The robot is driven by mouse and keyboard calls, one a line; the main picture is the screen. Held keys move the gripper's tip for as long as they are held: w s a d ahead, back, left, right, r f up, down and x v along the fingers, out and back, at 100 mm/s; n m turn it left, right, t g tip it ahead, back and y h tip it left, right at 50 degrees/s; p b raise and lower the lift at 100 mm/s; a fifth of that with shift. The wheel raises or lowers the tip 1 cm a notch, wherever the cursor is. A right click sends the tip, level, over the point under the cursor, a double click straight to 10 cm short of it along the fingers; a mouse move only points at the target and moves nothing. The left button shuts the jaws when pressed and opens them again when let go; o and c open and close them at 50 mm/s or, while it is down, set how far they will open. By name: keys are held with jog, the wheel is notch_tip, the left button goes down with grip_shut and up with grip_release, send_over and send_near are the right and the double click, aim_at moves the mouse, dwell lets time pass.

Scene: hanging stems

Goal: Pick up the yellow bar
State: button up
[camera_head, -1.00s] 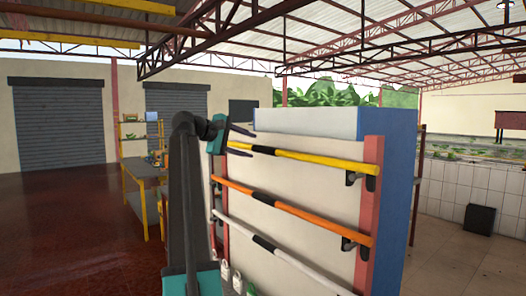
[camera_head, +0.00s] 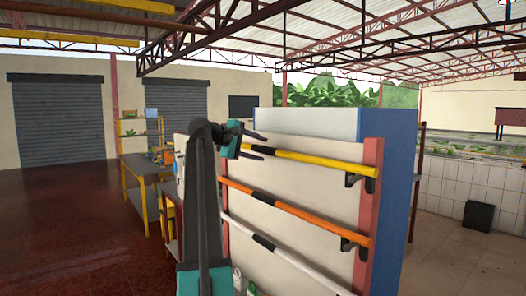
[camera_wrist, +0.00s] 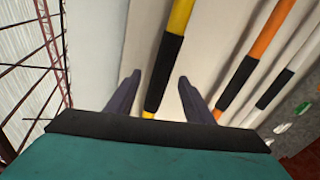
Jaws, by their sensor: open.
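The yellow bar (camera_head: 318,162) is the top one of three bars on a pale upright panel, with a black band near its left part. In the wrist view the yellow bar (camera_wrist: 181,16) runs down from the top, and its black band (camera_wrist: 164,72) lies between the fingers. My gripper (camera_head: 258,146) is open at the left part of the bar, beside the black band. In the wrist view my gripper (camera_wrist: 160,88) has one dark finger on each side of the bar, with gaps showing. I cannot tell how deep the bar sits between the fingers.
An orange bar (camera_head: 316,217) and a white bar (camera_head: 302,259) hang below, each with a black band. Dark brackets (camera_head: 360,180) hold the right ends near a red post (camera_head: 367,200). A workbench (camera_head: 148,168) stands at the left. Red floor lies open at far left.

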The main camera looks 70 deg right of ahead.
aim_at(262, 148)
jog(key=shift+p+x, duration=0.6)
jog(key=shift+x, duration=1.15)
jog(key=shift+s, duration=0.1)
grip_shut()
